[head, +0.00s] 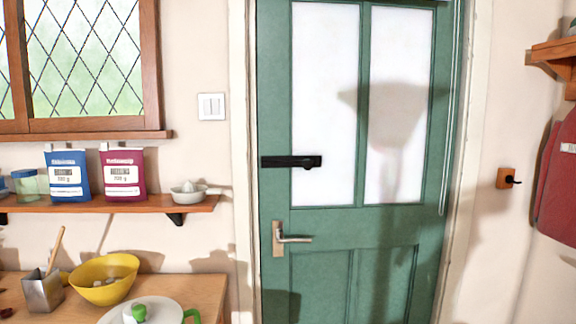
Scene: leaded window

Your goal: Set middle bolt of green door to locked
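The green door (322,224) stands in the middle of the head view and looks closed in its pale frame. It has two frosted panes above and green panels below. A black bolt (291,161) lies horizontally across its left edge, at the lower part of the left pane, above the lever handle (291,238). A small knob shows near the bolt's right end. I cannot tell whether the bolt's bar reaches into the frame. No other bolt shows; the door's bottom is cut off. My gripper is not in view.
Left of the door, a wall shelf (120,205) holds a blue and a red packet. Below it, a wooden counter (205,290) carries a yellow bowl (100,279). A red bag or cloth (556,190) hangs at the far right. Nothing visible blocks the door's front.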

